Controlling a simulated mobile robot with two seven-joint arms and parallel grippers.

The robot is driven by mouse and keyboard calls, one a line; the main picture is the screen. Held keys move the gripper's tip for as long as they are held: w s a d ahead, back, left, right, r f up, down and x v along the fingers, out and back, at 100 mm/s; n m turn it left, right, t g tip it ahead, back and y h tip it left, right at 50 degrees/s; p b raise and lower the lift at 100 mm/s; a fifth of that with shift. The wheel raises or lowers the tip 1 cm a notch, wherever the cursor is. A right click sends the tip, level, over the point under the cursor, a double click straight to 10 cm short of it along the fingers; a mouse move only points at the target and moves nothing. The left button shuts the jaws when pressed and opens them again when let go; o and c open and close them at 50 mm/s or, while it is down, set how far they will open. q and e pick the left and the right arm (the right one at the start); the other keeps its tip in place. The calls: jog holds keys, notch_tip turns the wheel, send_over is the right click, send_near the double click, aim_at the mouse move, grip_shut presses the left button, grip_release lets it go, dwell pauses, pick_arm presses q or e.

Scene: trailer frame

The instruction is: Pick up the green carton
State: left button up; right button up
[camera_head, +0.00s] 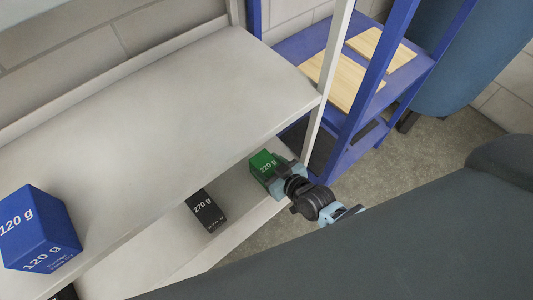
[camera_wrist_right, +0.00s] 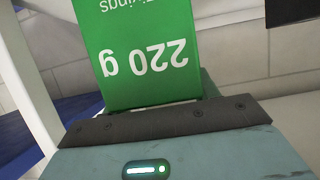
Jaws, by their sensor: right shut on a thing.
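The green carton (camera_head: 264,164), marked 220 g, is at the right end of the lower shelf in the head view. My right gripper (camera_head: 277,175) is shut on it, reaching in from the right. In the right wrist view the green carton (camera_wrist_right: 147,55) fills the top middle, right at the gripper's edge (camera_wrist_right: 160,112). Its print appears upside down there. I cannot tell whether the carton still touches the shelf. My left gripper is not in view.
A black carton (camera_head: 206,211) marked 270 g stands on the lower shelf, left of the green one. A blue carton (camera_head: 38,232) marked 120 g sits on the upper shelf (camera_head: 190,100), which overhangs the lower one. A pale post (camera_head: 331,70) and blue rack (camera_head: 370,85) stand behind.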

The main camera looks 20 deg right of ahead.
jog(key=s+a+r+p, duration=0.1)
jog(key=s+a, duration=0.1)
jog(key=s, duration=0.9)
jog(key=shift+r, duration=0.1)
